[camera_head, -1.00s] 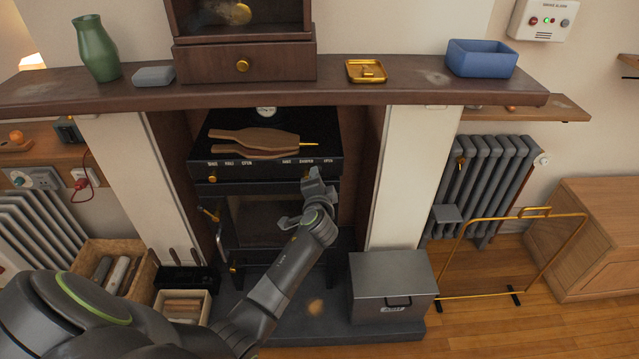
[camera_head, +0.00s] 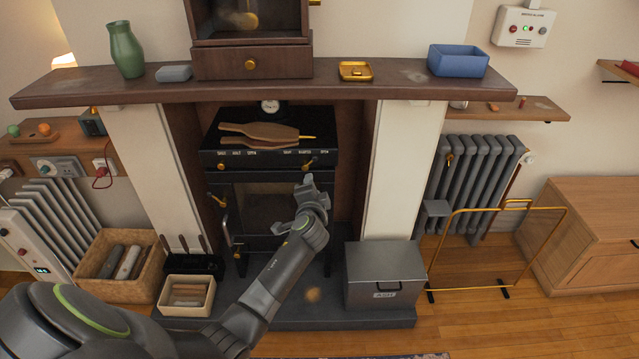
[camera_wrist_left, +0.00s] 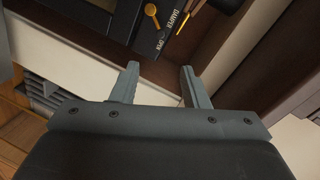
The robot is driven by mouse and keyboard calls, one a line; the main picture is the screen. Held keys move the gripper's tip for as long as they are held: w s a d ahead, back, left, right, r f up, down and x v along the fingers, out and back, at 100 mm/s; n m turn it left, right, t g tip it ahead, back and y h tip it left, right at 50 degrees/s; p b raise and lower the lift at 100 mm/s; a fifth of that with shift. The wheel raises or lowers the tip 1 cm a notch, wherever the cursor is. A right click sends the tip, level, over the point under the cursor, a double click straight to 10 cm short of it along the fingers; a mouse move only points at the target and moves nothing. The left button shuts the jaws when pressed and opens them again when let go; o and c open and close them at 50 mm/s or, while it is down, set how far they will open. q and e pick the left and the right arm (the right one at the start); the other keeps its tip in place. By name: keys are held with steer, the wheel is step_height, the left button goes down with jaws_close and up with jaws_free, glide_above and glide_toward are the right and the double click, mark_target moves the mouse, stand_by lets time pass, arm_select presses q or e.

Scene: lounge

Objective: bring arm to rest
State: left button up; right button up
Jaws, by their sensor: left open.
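My left arm comes in from the lower left in the head view and reaches toward the stove (camera_head: 265,190). Its gripper (camera_head: 311,186) is in front of the stove's right side, below the damper knob (camera_head: 309,163). The gripper is open, with nothing seen between its fingers. In the left wrist view the two fingers (camera_wrist_left: 157,88) stand apart, with the stove top and a brass knob (camera_wrist_left: 152,14) beyond them. My right gripper is in neither view.
Bellows (camera_head: 262,134) lie on the stove top. The mantel shelf (camera_head: 420,88) runs above. A grey ash box (camera_head: 384,275) stands on the hearth at right, and a log basket (camera_head: 150,279) at left. A brass-framed screen (camera_head: 500,250) stands on the floor farther right.

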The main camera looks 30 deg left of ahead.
arm_select(q)
steer(key=s+f+n+g+h, duration=0.1)
steer(key=s+f+g, duration=0.1)
steer(key=s+f, duration=0.7)
steer(key=s+d+f+n+g+h, duration=0.1)
steer(key=s+f+g+h, duration=0.3)
steer(key=f, duration=0.8)
steer(key=s+f+n+g+y, duration=0.1)
steer(key=s+f, duration=0.7)
steer(key=f, duration=0.3)
steer(key=s+d+f+n+g, duration=0.1)
steer(key=s+f, duration=0.4)
steer(key=s, duration=0.7)
steer(key=s+d+f+n+g+h, duration=0.1)
steer(key=s+f+n+g, duration=0.2)
steer(key=s, duration=0.9)
steer(key=s+d+f+n+g+h, duration=0.1)
steer(key=s+d+f+n, duration=0.1)
steer(key=s+f, duration=0.5)
steer(key=s, duration=0.6)
steer(key=shift+g, duration=0.4)
